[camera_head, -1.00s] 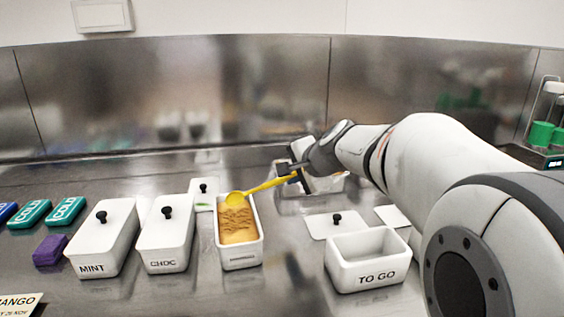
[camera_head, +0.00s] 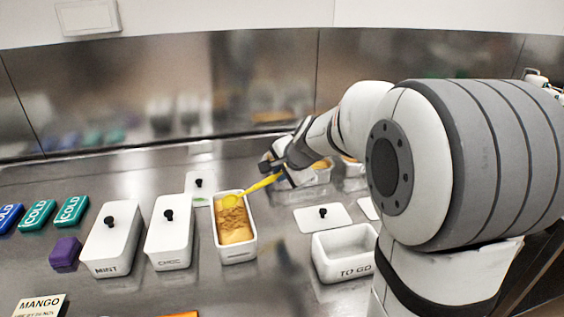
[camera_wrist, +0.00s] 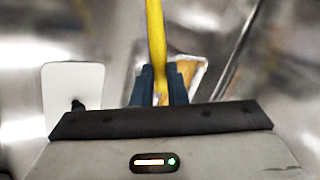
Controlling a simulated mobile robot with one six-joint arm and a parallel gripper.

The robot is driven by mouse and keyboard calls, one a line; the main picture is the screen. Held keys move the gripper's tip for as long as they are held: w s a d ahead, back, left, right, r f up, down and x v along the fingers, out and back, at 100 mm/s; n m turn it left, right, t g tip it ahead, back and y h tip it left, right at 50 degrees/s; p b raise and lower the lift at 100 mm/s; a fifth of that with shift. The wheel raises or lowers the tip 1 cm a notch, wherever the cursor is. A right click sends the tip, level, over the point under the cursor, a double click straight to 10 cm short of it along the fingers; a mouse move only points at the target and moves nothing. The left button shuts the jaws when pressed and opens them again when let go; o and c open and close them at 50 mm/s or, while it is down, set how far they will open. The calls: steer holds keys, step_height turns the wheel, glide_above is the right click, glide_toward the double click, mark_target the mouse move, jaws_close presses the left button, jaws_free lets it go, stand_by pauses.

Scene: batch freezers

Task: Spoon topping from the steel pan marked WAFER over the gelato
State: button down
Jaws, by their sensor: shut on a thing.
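My gripper (camera_head: 277,170) is shut on the handle of a yellow spoon (camera_head: 258,187); its dark jaws (camera_wrist: 160,86) and the yellow handle (camera_wrist: 155,40) also show in the wrist view. The spoon's bowl is over the far end of an open white tub (camera_head: 239,255) of orange-yellow gelato (camera_head: 236,228). Brown bits lie on the far part of the gelato. Steel pans (camera_head: 318,183) stand behind and under my arm, partly hidden, with orange-yellow contents in view. I cannot read a WAFER mark on any pan.
Lidded tubs marked MINT (camera_head: 113,240) and CHOC (camera_head: 170,234) stand left of the gelato. An empty TO GO tub (camera_head: 340,268) stands to the right, with a loose lid (camera_head: 322,217) behind it. Teal and blue COLD packs (camera_head: 38,214) and a purple block (camera_head: 66,253) lie at left.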

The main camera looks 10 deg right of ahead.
steer(key=shift+w+a+r+g+h+p, duration=0.15)
steer(key=shift+r+g+h+p, duration=0.25)
steer(key=shift+p, duration=2.35)
steer(key=shift+w+a+r+g+h+p, duration=0.15)
steer(key=shift+g+p, duration=0.35)
steer(key=shift+p, duration=2.25)
steer(key=g+p, duration=0.1)
steer(key=p, duration=0.5)
steer(key=h+p, duration=0.1)
steer(key=p, duration=0.6)
steer(key=shift+w+r+g, duration=0.15)
steer(key=shift+w+g, duration=0.15)
steer(key=shift+g, duration=0.1)
steer(key=shift+p, duration=0.5)
steer(key=shift+a, duration=0.15)
steer(key=shift+w+a+f+g, duration=0.1)
steer(key=shift+w+f+g, duration=0.15)
steer(key=shift+f+g, duration=0.15)
steer(key=shift+w+a+r+g+h, duration=0.1)
steer(key=shift+w+r+g+h, duration=0.1)
steer(key=shift+r+g+h, duration=0.35)
steer(key=shift+w+a+r+g+h, duration=0.1)
steer(key=shift+w+r+g+h, duration=0.1)
steer(key=shift+r+g, duration=0.6)
steer(key=shift+r+n, duration=0.15)
steer(key=shift+n, duration=0.15)
